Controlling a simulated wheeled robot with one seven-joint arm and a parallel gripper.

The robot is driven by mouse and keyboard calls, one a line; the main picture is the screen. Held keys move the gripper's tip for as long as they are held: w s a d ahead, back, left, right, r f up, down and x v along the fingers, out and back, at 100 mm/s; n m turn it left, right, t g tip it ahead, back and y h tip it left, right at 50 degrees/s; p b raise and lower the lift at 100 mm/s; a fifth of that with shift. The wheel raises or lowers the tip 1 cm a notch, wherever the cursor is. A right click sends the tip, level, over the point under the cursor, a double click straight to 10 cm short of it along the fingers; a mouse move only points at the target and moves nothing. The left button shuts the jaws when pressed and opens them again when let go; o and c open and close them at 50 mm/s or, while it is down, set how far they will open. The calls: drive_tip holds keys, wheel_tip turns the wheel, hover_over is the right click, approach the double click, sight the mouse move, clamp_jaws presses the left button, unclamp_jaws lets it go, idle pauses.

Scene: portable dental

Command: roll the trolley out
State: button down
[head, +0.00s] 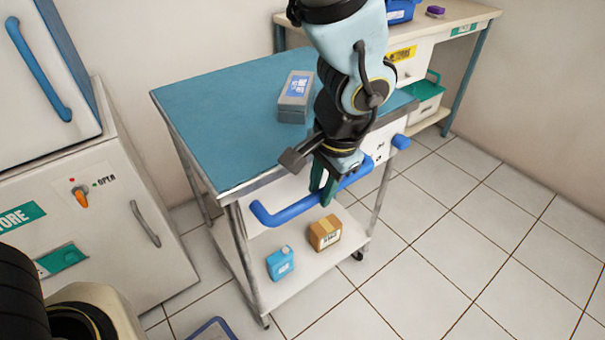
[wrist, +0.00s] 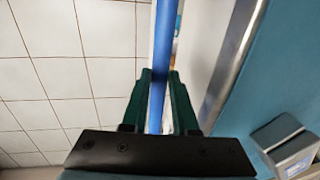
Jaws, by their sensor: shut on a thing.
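The trolley has a blue top (head: 205,108), metal legs, castors and a white lower shelf (head: 325,265). A blue push handle (head: 290,212) runs along its near side. My gripper (head: 322,190) has green fingers and is shut on the handle, right of its middle. In the wrist view the handle (wrist: 164,50) passes between the fingers of my gripper (wrist: 160,95). A grey box (head: 296,97) with a blue label sits on the top; its corner shows in the wrist view (wrist: 285,140). A blue jug (head: 280,263) and a brown carton (head: 325,233) stand on the lower shelf.
A white cabinet (head: 90,225) with an orange knob stands close on the left. A bench (head: 470,14) with a green-lidded box (head: 425,92) beneath stands behind right. A blue-rimmed tray (head: 213,329) is at the near floor edge. Tiled floor (head: 470,260) on the right is clear.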

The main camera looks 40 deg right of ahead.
drive_tip(key=s+a+b, duration=0.2)
drive_tip(key=s+b, duration=0.1)
drive_tip(key=s, duration=1.6)
drive_tip(key=shift+s+a, duration=0.2)
drive_tip(key=shift+s, duration=0.15)
drive_tip(key=c, duration=0.7)
unclamp_jaws()
drive_tip(key=r, duration=0.3)
drive_tip(key=s+r, duration=0.1)
drive_tip(key=r, duration=0.3)
drive_tip(key=s+r+p, duration=0.1)
drive_tip(key=r, duration=0.2)
drive_tip(key=shift+a+r, duration=0.1)
drive_tip(key=shift+r, duration=0.2)
